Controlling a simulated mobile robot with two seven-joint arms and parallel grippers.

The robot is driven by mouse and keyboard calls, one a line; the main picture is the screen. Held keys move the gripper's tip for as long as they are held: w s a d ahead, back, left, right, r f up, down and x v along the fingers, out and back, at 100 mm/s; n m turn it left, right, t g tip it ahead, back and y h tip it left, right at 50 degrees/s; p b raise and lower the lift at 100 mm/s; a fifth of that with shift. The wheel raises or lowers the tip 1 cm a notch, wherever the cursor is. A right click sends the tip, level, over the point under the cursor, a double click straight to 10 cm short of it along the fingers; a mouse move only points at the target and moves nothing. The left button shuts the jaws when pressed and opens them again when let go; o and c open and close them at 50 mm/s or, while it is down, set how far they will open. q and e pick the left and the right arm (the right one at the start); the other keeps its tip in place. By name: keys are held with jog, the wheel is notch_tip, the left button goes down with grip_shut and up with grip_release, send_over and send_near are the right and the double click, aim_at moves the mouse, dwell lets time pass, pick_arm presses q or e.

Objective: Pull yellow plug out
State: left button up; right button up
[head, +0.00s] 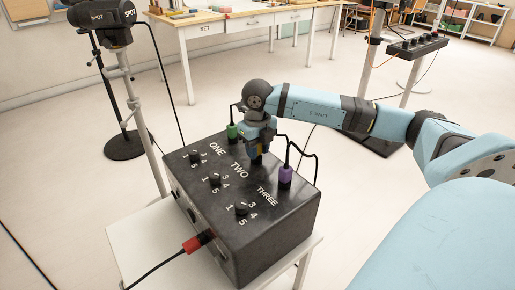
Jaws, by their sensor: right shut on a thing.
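A black control box (240,246) with dials labelled ONE, TWO and THREE stands on a small white table. My right gripper (257,150) points down at the box's far edge, between the green plug and the purple plug. It is shut on the yellow plug (260,152), of which only a little yellow shows between the fingers. The fingers hide most of the plug, and I cannot tell how deep it sits in its socket. My left gripper is not in view.
A green plug (232,131) and a purple plug (285,174) with black cables flank the gripper closely. A red plug (196,242) is in the box's front side. A spotlight stand (131,95) rises at the left.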

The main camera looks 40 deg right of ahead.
jog(key=shift+r, duration=0.15)
jog(key=shift+r+p, duration=0.35)
jog(key=shift+p, duration=0.05)
jog(key=shift+r, duration=0.1)
dwell(0.4)
jog(key=shift+r+p, duration=0.9)
jog(key=shift+r, duration=0.3)
jog(key=shift+r, duration=0.1)
jog(key=shift+r+p, duration=1.45)
jog(key=shift+r, duration=0.5)
jog(key=shift+a+f, duration=0.1)
